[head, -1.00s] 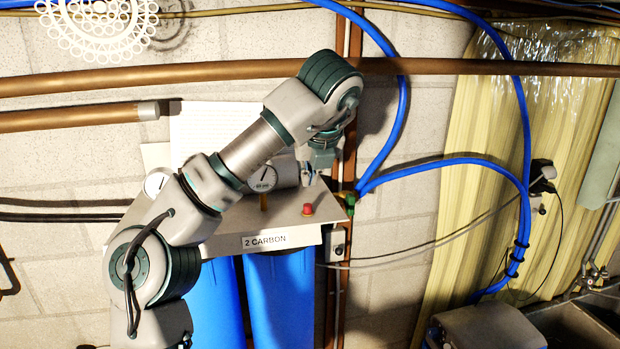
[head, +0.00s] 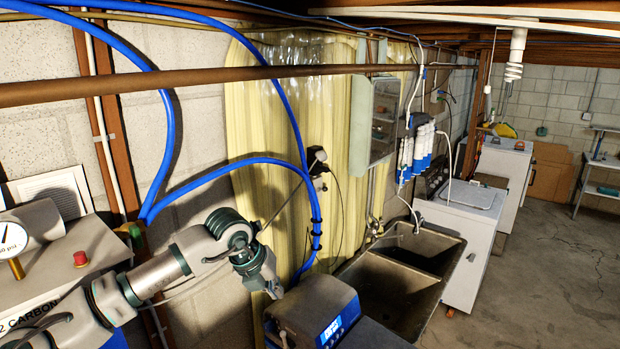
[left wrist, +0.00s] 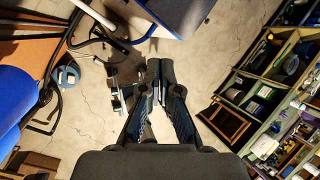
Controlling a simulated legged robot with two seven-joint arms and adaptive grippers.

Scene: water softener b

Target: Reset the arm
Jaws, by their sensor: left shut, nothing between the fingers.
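My left arm comes in from the lower left in the head view, bent at the elbow. Its gripper (head: 275,290) points down beside the blue-and-grey softener control box (head: 318,308). In the left wrist view my left gripper (left wrist: 157,72) shows its two dark fingers together with nothing between them. It hangs over the concrete floor (left wrist: 100,112). My right gripper is in neither view.
A panel with a gauge (head: 12,238) and red button (head: 80,258) stands at left. A double sink (head: 400,285) and white washer (head: 470,215) are at right.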

